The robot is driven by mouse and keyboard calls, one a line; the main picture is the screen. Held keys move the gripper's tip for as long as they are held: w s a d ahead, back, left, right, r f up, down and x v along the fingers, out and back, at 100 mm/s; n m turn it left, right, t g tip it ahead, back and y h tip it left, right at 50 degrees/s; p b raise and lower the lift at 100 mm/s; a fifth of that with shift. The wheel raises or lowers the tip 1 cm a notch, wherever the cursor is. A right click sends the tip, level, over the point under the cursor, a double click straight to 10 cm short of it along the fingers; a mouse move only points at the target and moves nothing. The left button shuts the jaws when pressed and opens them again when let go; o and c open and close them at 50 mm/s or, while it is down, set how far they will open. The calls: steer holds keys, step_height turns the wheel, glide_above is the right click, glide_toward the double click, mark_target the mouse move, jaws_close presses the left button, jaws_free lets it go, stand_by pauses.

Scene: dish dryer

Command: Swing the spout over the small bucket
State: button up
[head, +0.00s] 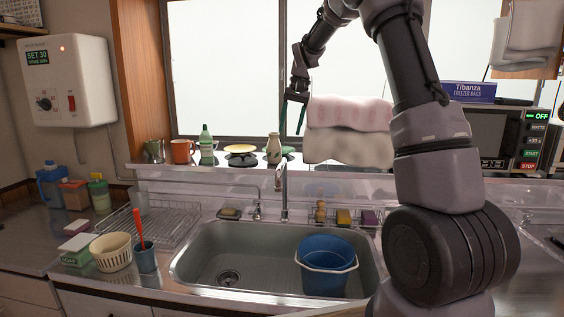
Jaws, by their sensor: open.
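The metal spout (284,190) rises at the back edge of the sink, near its middle. It looks nearly upright from here, and I cannot tell exactly where its outlet points. The small blue bucket (325,280), with a pale handle, stands in the right part of the sink, to the right of the spout. My gripper (292,118) is open and empty, with dark green fingers pointing down. In the picture it is above the spout's top, in front of the window and apart from the spout.
The sink's (205,262) left part is empty. Towels (348,130) hang right of my gripper. Bottles and cups line the sill, including a small bottle (273,148) behind the spout's top. A sponge (343,217) and brush lie behind the bucket. A dish rack (150,225) stands left.

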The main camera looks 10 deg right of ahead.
mark_target(282, 163)
steer(key=shift+g, duration=0.3)
steer(key=w+f, duration=0.1)
steer(key=f, duration=0.3)
steer(key=w+a+f, duration=0.1)
steer(key=f, duration=0.3)
steer(key=w+a+f, duration=0.1)
steer(key=f, duration=0.4)
steer(key=shift+a+f, duration=0.1)
steer(key=shift+a, duration=0.05)
jaws_close()
stand_by(0.8)
